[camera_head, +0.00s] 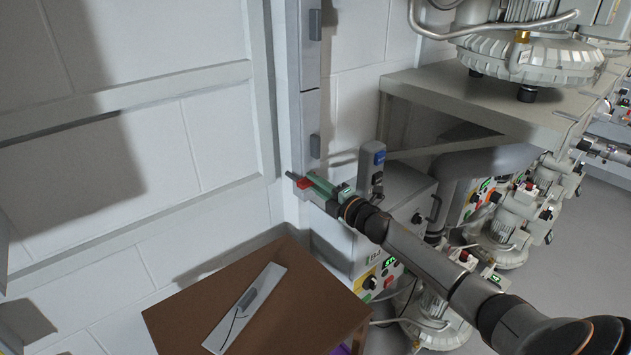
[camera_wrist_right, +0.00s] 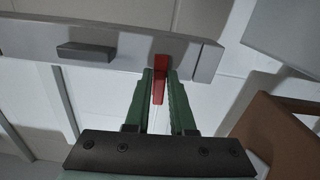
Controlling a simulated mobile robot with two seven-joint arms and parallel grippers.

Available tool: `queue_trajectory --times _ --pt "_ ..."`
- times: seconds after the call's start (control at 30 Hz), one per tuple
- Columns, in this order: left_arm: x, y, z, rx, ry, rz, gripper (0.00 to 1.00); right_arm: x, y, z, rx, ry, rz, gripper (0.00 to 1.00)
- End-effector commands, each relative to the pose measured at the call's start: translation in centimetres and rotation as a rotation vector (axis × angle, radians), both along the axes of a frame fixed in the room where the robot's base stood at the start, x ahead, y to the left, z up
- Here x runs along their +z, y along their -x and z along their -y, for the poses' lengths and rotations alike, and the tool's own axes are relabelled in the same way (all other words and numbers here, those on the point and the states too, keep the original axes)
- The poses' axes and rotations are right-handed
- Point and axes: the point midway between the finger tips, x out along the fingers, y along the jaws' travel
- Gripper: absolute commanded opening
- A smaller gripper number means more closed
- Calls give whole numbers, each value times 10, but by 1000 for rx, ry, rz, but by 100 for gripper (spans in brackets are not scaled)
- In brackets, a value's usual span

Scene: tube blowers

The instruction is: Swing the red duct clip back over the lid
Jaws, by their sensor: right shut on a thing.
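The small red duct clip (camera_head: 304,184) sits at the grey duct (camera_head: 310,110) on the wall. In the right wrist view, the clip (camera_wrist_right: 159,84) overlaps the duct's edge (camera_wrist_right: 120,67) and extends down between the green fingers. My right gripper (camera_head: 312,184) is shut on it; its fingertips (camera_wrist_right: 160,74) are at the duct's edge. A grey front with a dark handle (camera_wrist_right: 85,52) covers the duct there; I cannot tell whether this is the lid. The clip's hinge is not clear. My left gripper is not in view.
A brown table (camera_head: 265,305) with a white strip (camera_head: 222,328) and a small grey item stands below. A grey control cabinet (camera_head: 395,205) is close to the right of my gripper. A shelf with blowers (camera_head: 525,60) stands farther right. The wall at left is bare.

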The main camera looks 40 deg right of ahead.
Motion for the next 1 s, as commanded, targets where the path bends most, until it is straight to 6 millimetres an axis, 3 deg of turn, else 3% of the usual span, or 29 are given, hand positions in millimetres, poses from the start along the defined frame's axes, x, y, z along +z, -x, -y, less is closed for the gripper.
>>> queue_trajectory --times 0.7,0.73,0.93,1.0 --pt "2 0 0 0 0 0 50 -2 0 0 0 -80 -6 0" --pt "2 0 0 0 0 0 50 -2 0 0 0 -80 -6 23" --pt "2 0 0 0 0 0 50 -2 0 0 0 -78 -6 46" --pt "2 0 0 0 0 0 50 -2 0 0 0 -78 -6 48"
